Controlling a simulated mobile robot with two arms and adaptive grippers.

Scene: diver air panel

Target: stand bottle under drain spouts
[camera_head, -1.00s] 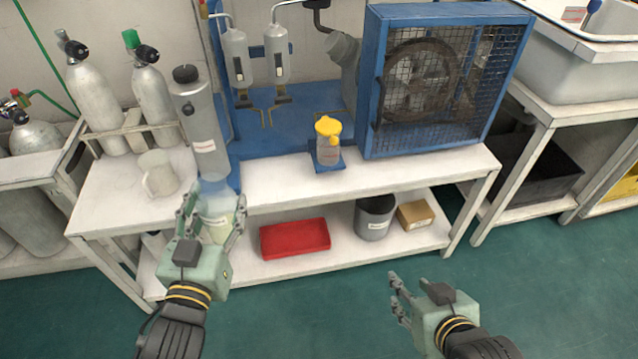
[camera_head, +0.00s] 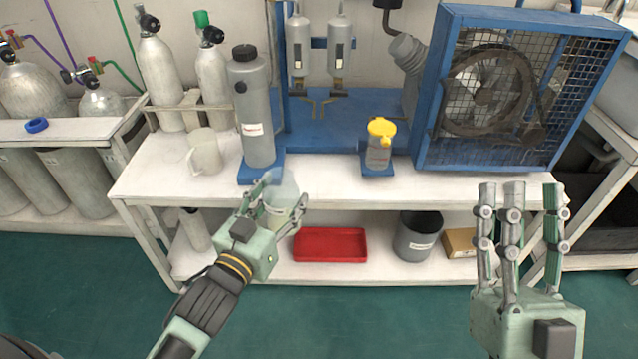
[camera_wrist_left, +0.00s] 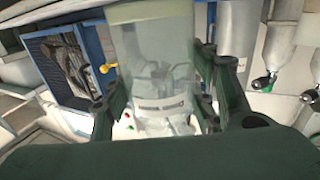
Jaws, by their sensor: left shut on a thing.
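My left gripper (camera_head: 285,193) is shut on a translucent, pale bottle (camera_head: 281,207) with a label band. It holds the bottle in front of the bench's front edge, apart from the top. In the left wrist view the bottle (camera_wrist_left: 152,65) fills the middle between the fingers. My right gripper (camera_head: 520,188) is open and empty, fingers upright, at the right front.
A tall grey canister (camera_head: 252,110) stands on a blue base behind the bottle. A yellow-capped jar (camera_head: 379,150) stands right of the spouts, and a mug (camera_head: 205,152) at left. A caged compressor (camera_head: 520,95) fills the right. A red tray (camera_head: 331,245) lies on the lower shelf.

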